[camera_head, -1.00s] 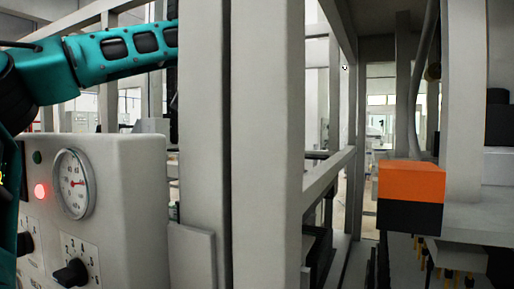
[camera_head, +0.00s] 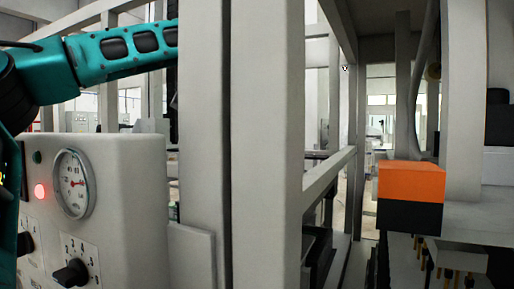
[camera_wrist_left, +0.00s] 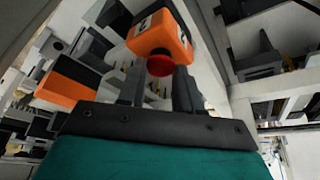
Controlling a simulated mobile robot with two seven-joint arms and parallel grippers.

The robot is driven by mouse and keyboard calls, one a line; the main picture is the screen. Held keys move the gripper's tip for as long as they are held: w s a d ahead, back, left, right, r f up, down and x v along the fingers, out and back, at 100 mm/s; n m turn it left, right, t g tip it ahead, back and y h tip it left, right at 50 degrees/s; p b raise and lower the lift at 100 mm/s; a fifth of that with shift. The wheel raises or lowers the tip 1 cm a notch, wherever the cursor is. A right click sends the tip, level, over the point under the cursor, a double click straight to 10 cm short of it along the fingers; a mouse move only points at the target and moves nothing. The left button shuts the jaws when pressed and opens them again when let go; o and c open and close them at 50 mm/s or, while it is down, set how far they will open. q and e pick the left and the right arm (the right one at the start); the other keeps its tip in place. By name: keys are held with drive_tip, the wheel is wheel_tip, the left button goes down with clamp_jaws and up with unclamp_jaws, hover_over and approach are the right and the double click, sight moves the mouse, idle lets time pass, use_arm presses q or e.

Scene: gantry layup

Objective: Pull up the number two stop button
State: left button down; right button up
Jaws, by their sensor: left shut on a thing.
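In the left wrist view, an orange box (camera_wrist_left: 160,34) with a red stop button (camera_wrist_left: 160,64) on it is at the top centre. My left gripper (camera_wrist_left: 160,84) has its two dark fingers on either side of the red button and is shut on it. The fingers partly hide the button's sides. In the head view, my left arm comes in from the left and passes behind a grey post, so the left gripper and the button are hidden there. My right gripper is in neither view.
A grey control panel (camera_head: 125,200) with a gauge (camera_head: 74,184), a lit red lamp (camera_head: 40,191) and black knobs (camera_head: 70,273) stands at the left. Wide grey posts (camera_head: 266,150) block the middle. An orange and black block (camera_head: 411,182) is at the right.

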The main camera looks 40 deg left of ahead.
use_arm(q)
drive_tip(key=shift+r, duration=0.5)
drive_tip(key=c, duration=0.8)
unclamp_jaws()
drive_tip(key=shift+o, duration=0.2)
drive_tip(key=shift+r, duration=0.1)
drive_tip(key=v, duration=1.2)
drive_tip(key=shift+s+r, duration=0.15)
drive_tip(key=shift+r, duration=0.15)
drive_tip(key=shift+a, duration=0.1)
